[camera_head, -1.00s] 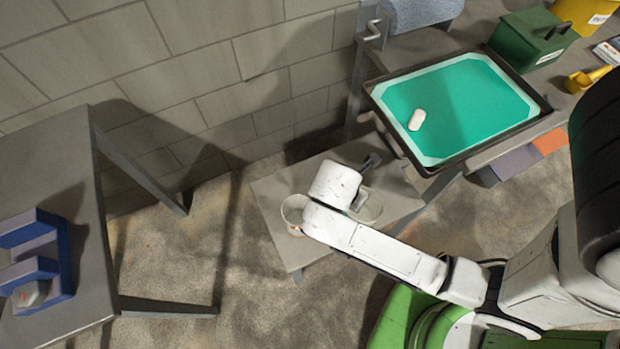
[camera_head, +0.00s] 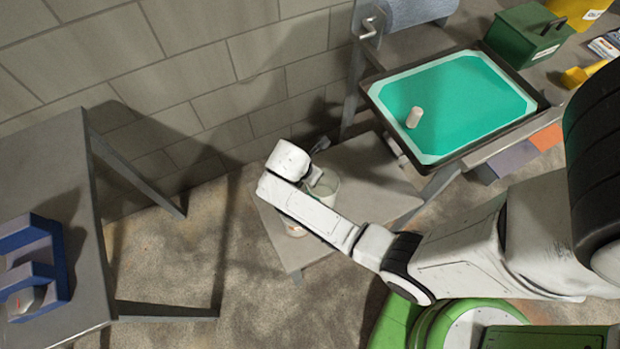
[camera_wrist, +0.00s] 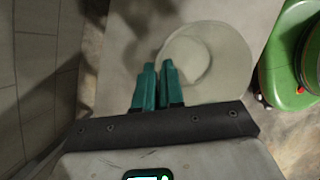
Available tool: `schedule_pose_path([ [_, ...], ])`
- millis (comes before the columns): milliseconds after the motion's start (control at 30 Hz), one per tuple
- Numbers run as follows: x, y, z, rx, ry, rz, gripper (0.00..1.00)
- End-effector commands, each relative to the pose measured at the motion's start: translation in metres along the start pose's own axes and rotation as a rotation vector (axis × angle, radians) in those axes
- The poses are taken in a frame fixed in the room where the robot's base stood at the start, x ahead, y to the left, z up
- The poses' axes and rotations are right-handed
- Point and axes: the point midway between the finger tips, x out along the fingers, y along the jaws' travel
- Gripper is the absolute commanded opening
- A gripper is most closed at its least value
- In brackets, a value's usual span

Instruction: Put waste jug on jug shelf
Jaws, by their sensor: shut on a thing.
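My gripper (camera_wrist: 158,85) is shut in the wrist view, its two teal fingers nearly together at the near side of a pale, translucent round jug (camera_wrist: 225,52). The jug also shows in the head view (camera_head: 328,188), beside my gripper (camera_head: 313,178), over a low grey shelf (camera_head: 375,180). The jug moves with my gripper, so it is held; the grasped part is hidden between the fingers. I cannot tell how far the jug is above the shelf. A second pale container (camera_head: 296,230) stands at the shelf's left edge, mostly hidden under my arm.
A black-rimmed teal tray (camera_head: 470,100) with a small white cylinder (camera_head: 413,117) lies on the higher bench at right. A green toolbox (camera_head: 528,38) stands behind it. A table (camera_head: 60,150) with a blue rack (camera_head: 45,255) is at left. The shelf's right part is bare.

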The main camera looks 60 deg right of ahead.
Motion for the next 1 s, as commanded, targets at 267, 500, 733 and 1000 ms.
schedule_pose_path([
  [267,0.029,0.002,-0.012,-0.002,0.000,0.000,0.00],
  [500,0.029,0.002,-0.012,-0.001,0.000,0.001,0.00],
  [733,0.031,0.002,-0.013,-0.001,0.000,0.001,0.20],
  [1000,0.031,0.002,-0.013,-0.001,0.000,0.001,0.34],
])
